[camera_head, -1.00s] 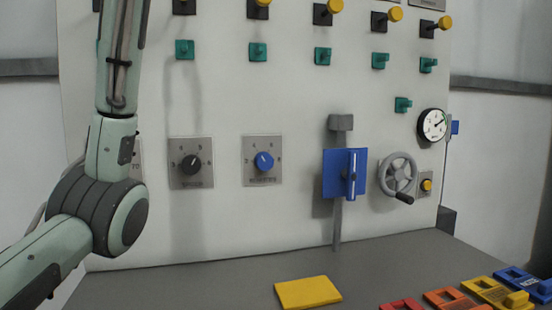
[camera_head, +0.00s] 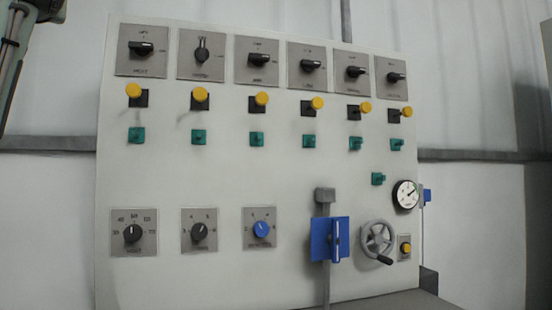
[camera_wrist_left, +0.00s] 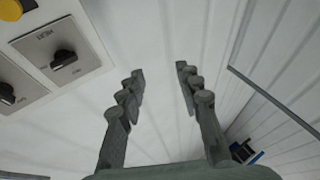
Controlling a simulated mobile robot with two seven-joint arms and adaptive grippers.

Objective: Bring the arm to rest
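My left gripper (camera_wrist_left: 160,88) shows in the left wrist view with its two fingers apart and nothing between them. It is in the air in front of a pale ribbed wall, with a corner of the control panel at the upper left of that view. In the head view only a piece of my left arm (camera_head: 18,50) shows at the upper left edge, and the left gripper is out of that frame. My right arm and right gripper are not in view.
The white control panel (camera_head: 300,185) fills the middle of the head view. It carries black rotary switches (camera_head: 141,48), yellow buttons (camera_head: 200,94), a blue lever plate (camera_head: 322,240), a handwheel (camera_head: 377,240) and a gauge (camera_head: 405,195). A grey table edge (camera_head: 400,300) shows below.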

